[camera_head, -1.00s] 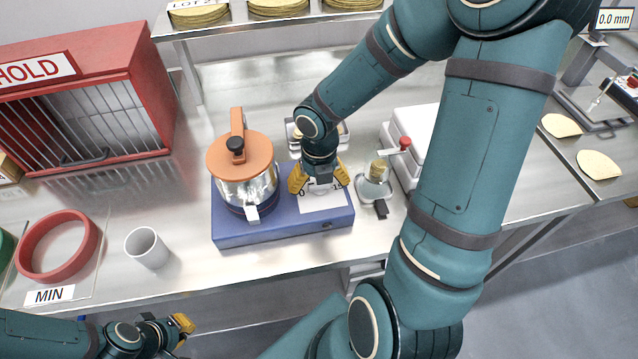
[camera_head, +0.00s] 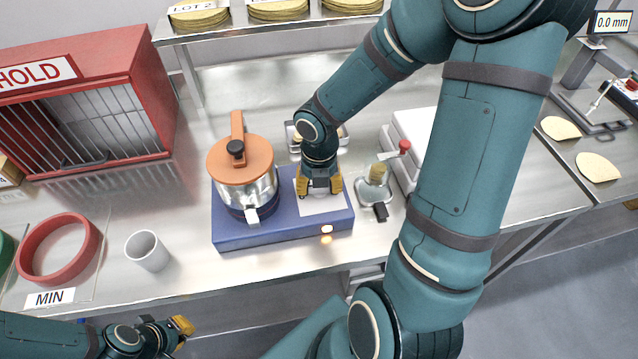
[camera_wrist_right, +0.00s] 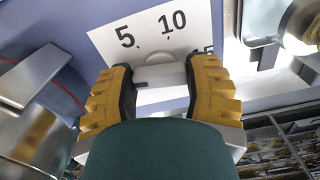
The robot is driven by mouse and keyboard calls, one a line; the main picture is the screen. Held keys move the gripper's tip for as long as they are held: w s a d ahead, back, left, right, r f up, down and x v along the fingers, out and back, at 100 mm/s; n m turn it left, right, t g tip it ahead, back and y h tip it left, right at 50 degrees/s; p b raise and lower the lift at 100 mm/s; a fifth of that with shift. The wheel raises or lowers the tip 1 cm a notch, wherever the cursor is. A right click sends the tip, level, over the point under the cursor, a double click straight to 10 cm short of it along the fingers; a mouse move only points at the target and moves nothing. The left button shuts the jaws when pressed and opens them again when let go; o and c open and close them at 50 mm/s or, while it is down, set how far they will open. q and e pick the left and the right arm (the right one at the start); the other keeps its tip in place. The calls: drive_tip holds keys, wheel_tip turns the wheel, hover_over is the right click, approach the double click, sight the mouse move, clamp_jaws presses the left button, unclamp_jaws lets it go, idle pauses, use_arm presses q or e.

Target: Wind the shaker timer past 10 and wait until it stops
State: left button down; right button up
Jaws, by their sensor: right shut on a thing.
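The blue shaker base (camera_head: 270,231) stands on the steel bench with a metal pot (camera_head: 262,188) under an orange lid on its left part. Its white timer plate (camera_head: 322,204) is on the right part; the wrist view shows the plate (camera_wrist_right: 203,20) with 5, 10 and a partly hidden 15. My right gripper (camera_head: 320,187) points down over the plate. In the wrist view its yellow fingers (camera_wrist_right: 162,78) are shut on the pale timer knob (camera_wrist_right: 160,73). A small lamp (camera_head: 327,229) on the base's front glows. My left gripper (camera_head: 178,330) is low at left, away from the base.
A white cup (camera_head: 147,251) and a red ring (camera_head: 58,248) stand left of the base. A red HOLD cabinet (camera_head: 150,80) is behind them.

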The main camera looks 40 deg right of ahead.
drive_tip(key=m, duration=0.3)
drive_tip(key=shift+m, duration=0.3)
drive_tip(key=m, duration=0.3)
drive_tip(key=shift+m, duration=0.3)
drive_tip(key=m, duration=0.3)
drive_tip(key=shift+m, duration=0.3)
drive_tip(key=m+b, duration=0.1)
drive_tip(key=m, duration=0.3)
drive_tip(key=shift+b, duration=0.3)
drive_tip(key=m+b, duration=0.1)
drive_tip(key=m, duration=0.3)
drive_tip(key=m+b, duration=0.1)
drive_tip(key=m, duration=0.2)
drive_tip(key=shift+m, duration=0.4)
drive_tip(key=m+b, duration=0.1)
drive_tip(key=m, duration=0.3)
drive_tip(key=shift+d+m, duration=0.1)
drive_tip(key=shift+m, duration=0.2)
drive_tip(key=m+b, duration=0.1)
drive_tip(key=m, duration=0.3)
drive_tip(key=shift+m, duration=0.4)
